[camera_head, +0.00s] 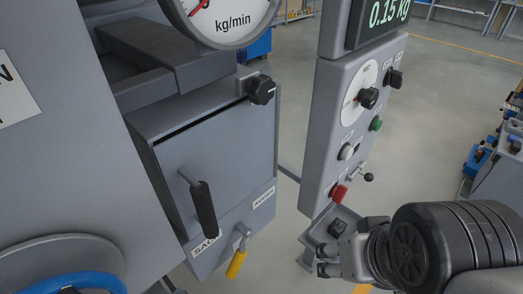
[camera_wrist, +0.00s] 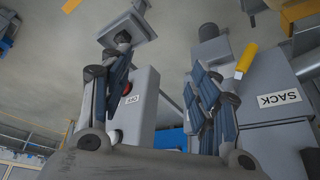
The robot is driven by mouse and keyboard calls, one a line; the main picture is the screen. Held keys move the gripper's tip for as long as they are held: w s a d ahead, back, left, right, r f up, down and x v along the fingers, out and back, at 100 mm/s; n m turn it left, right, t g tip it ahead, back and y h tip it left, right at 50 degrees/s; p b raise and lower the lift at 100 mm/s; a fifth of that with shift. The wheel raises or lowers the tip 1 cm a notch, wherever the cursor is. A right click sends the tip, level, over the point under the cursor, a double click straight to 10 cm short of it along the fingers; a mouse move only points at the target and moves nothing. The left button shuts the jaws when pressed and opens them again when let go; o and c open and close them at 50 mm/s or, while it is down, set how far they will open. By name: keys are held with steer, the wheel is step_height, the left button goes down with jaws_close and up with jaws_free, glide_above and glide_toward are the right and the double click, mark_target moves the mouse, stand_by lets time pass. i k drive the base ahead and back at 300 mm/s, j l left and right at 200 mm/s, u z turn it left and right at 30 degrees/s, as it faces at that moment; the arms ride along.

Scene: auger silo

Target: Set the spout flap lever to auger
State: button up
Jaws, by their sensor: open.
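The spout flap lever (camera_head: 236,264) has a yellow grip and hangs below its pivot on the grey box, leaning a little left, toward the SACK label (camera_head: 206,245). The AUGER label (camera_head: 264,198) is to the right of the pivot. My gripper (camera_head: 326,262) is to the right of the lever in the head view, apart from it. In the wrist view, my gripper's fingers (camera_wrist: 165,80) are spread with nothing between them. The yellow grip (camera_wrist: 246,61) shows there beyond the right finger, near the SACK label (camera_wrist: 279,99). The lever's pivot is hard to make out there.
A control post (camera_head: 318,130) with a red button (camera_head: 339,193), green button (camera_head: 376,124) and knobs stands near my gripper. A black handle (camera_head: 204,208) projects from the box left of the lever. A black knob (camera_head: 261,89) is above. Open floor shows between box and post.

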mark_target(240, 256)
steer(key=k+j+u, duration=0.25)
steer(key=j+u, duration=0.2)
steer(key=k+j+z, duration=0.1)
steer(key=k+z, duration=0.15)
steer(key=z, duration=0.15)
steer(key=k+z, duration=0.25)
steer(key=z, duration=0.15)
steer(key=k+z, duration=0.4)
steer(key=i+l, duration=0.05)
steer(key=i, duration=0.1)
